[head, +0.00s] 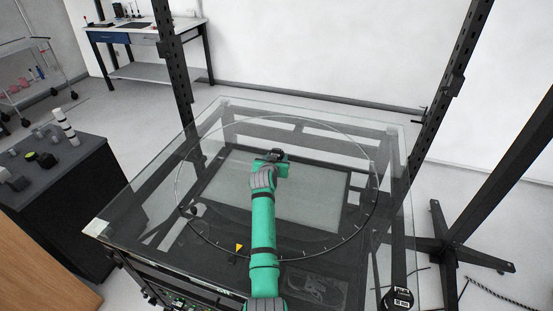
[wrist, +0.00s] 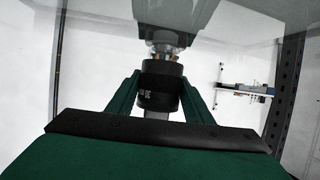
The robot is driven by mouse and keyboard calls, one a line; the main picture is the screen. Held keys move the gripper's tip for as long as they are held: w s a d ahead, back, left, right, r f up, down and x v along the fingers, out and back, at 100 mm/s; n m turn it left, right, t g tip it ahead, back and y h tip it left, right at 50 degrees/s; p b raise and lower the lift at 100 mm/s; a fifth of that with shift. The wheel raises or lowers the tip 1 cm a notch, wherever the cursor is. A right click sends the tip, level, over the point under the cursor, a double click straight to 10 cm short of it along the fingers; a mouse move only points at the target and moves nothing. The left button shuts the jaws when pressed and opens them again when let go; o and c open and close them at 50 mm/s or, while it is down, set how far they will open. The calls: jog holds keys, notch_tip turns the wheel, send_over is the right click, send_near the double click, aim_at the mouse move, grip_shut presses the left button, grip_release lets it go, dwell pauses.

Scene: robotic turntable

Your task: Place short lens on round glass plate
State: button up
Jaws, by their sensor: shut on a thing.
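The short lens (wrist: 160,84) is a black cylinder with small white markings, seen in the wrist view. My gripper (wrist: 160,92) has its two green fingers shut on the lens's sides. The far end of the lens faces the glass, where a mirrored image of lens and gripper shows above it. I cannot tell whether lens and glass touch. In the head view my gripper (head: 275,155) is over the round glass plate (head: 325,150), towards its far half. The plate is clear, with a thin dark circular rim. The lens is not clearly distinguishable in the head view.
The plate is set in a square glass tabletop (head: 125,221) on a dark frame. A yellow triangular marker (head: 239,247) is near the front rim. Dark posts (head: 437,110) rise around the table. A dark cabinet (head: 75,200) with small objects stands at left. The visible plate looks mostly clear.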

jog(key=shift+a, duration=0.1)
jog(key=o, duration=1.3)
jog(key=shift+f, duration=0.1)
jog(key=shift+s+r, duration=0.25)
jog(key=shift+s, duration=0.1)
jog(key=v, duration=1.1)
jog(key=shift+s+r, duration=0.1)
